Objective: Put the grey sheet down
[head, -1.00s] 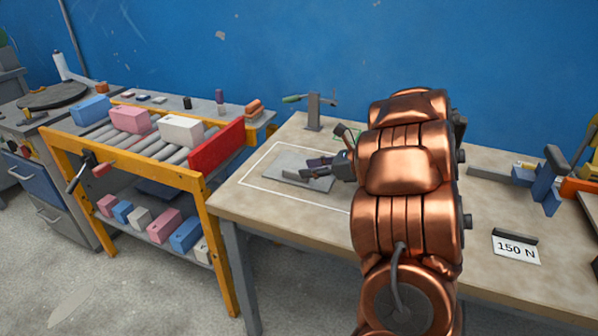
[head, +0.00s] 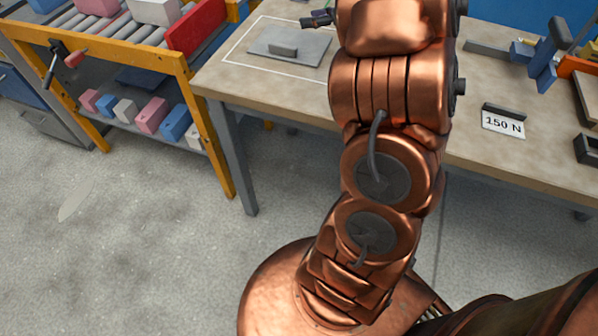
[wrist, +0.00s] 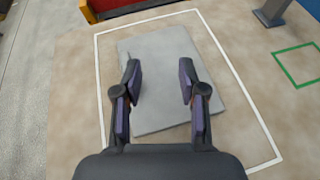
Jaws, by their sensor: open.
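In the wrist view the sheet (wrist: 160,50) sits a little turned relative to the outline (wrist: 101,90), and the block does not show. My gripper (wrist: 159,80) is open, its two fingers apart with nothing between them, over the sheet. In the head view only a fingertip part of the gripper (head: 318,18) shows, beyond the sheet and clear of it; my arm hides the rest.
A yellow-framed roller stand (head: 190,90) with a red panel (head: 195,27) and several coloured blocks is left of the bench. A "150 N" card (head: 503,122) and a blue clamp-like tool (head: 543,65) are to the right. The wrist view shows a green outline (wrist: 300,64) and a grey post (wrist: 271,12).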

